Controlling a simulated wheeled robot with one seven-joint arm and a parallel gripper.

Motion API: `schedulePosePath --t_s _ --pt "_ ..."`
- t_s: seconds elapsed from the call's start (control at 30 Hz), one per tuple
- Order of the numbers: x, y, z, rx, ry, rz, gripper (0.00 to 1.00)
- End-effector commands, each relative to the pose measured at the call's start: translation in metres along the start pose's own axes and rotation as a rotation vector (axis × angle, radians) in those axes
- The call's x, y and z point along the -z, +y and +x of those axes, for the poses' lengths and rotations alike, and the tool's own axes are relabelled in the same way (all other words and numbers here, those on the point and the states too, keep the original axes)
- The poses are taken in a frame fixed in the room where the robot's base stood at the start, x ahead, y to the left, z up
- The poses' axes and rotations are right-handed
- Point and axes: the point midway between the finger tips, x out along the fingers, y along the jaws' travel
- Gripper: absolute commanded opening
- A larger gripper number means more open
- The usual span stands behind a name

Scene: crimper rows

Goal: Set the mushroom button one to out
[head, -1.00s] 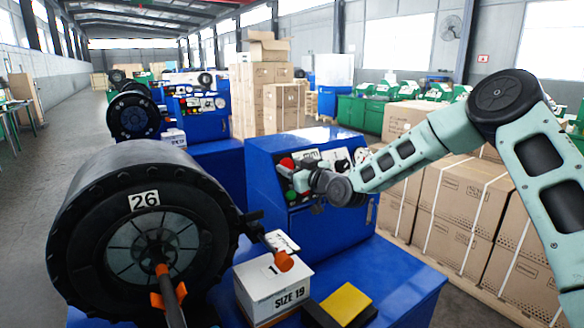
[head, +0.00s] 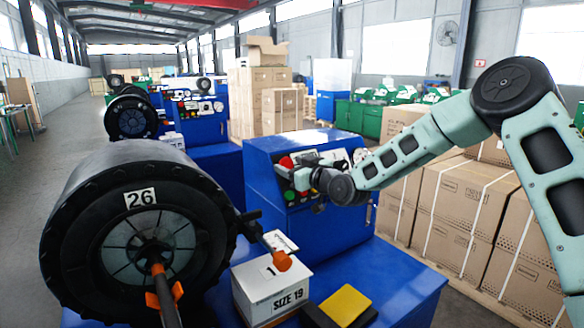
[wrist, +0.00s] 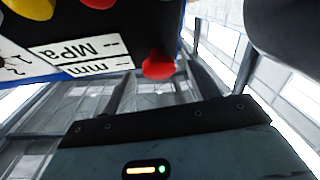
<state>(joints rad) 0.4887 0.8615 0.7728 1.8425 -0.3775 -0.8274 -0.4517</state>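The blue crimper's control panel carries a red round button (head: 286,163) at its upper left in the head view. In the wrist view, which looks upside down, a red mushroom-shaped button (wrist: 158,65) stands out near the panel's edge. A second red button (wrist: 100,3) and a yellow one (wrist: 35,8) are cut off at the top. I cannot tell which is button one, or whether it is in or out. My gripper (head: 302,180) is close in front of the panel's left part, just below the red button. Its fingertips are too small and hidden to judge.
The blue machine (head: 300,222) stands behind a box marked SIZE 19 (head: 272,290) and a yellow-topped pedal (head: 346,305). A large black crimper head marked 26 (head: 140,220) is at the left. Strapped cartons (head: 455,215) stand at the right.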

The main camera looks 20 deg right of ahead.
Motion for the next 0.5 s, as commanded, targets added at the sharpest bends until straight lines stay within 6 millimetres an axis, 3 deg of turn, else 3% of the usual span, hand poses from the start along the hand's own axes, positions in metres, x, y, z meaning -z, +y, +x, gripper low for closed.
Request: schedulePosePath --t_s 0.27,0.5 --pt "-0.002 0.000 -0.006 -0.001 -0.001 0.000 0.59" --pt "-0.004 0.001 -0.049 -0.002 -0.001 -0.003 0.59"
